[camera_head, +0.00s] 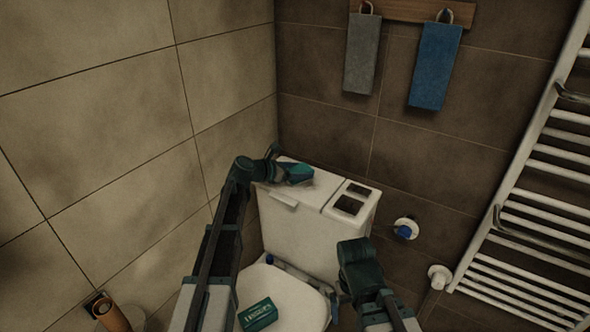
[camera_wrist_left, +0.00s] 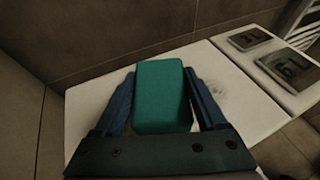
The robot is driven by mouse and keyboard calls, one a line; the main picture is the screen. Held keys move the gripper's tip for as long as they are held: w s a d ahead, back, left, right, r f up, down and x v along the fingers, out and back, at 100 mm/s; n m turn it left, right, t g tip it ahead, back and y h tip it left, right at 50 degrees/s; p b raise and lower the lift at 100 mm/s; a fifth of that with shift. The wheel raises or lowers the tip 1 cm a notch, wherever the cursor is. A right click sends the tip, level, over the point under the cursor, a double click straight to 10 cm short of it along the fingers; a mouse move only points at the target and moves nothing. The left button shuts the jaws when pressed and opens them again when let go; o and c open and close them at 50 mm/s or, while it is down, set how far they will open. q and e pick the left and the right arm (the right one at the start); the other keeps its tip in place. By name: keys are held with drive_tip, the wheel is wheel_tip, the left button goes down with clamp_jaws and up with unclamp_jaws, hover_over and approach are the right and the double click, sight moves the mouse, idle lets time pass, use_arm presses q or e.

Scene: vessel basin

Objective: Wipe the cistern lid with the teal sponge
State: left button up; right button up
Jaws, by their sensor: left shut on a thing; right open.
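The white cistern lid (camera_head: 322,185) tops the cistern against the back wall. My left gripper (camera_head: 288,172) is over its left part, shut on the teal sponge (camera_head: 301,174). In the left wrist view the sponge (camera_wrist_left: 162,97) sits between the two fingers, over the lid (camera_wrist_left: 232,90). I cannot tell whether it touches the surface. A greyish smudge (camera_wrist_left: 214,84) shows on the lid just right of the fingers. My right gripper (camera_head: 358,262) is open and empty, low in front of the cistern's right side; its fingertips are hard to make out.
A green box (camera_head: 258,314) lies on the closed toilet seat below. A towel radiator (camera_head: 530,190) stands at right. Grey and blue towels (camera_head: 434,66) hang above.

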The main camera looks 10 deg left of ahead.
sight(322, 187)
use_arm(q)
drive_tip(key=shift+s+d, duration=0.25)
drive_tip(key=shift+d, duration=0.4)
drive_tip(key=shift+d, duration=0.1)
drive_tip(key=shift+s+d+f, duration=0.1)
drive_tip(key=shift+s+d, duration=0.25)
drive_tip(key=shift+d, duration=0.4)
drive_tip(key=shift+s+d, duration=0.35)
drive_tip(key=shift+d, duration=0.5)
drive_tip(key=shift+s+d, duration=0.1)
drive_tip(key=shift+s+d, duration=0.3)
drive_tip(key=shift+d, duration=0.55)
drive_tip(key=shift+s+d, duration=0.3)
drive_tip(key=shift+d, duration=0.5)
drive_tip(key=shift+f, duration=0.1)
drive_tip(key=shift+a, duration=0.1)
drive_tip(key=shift+a, duration=0.1)
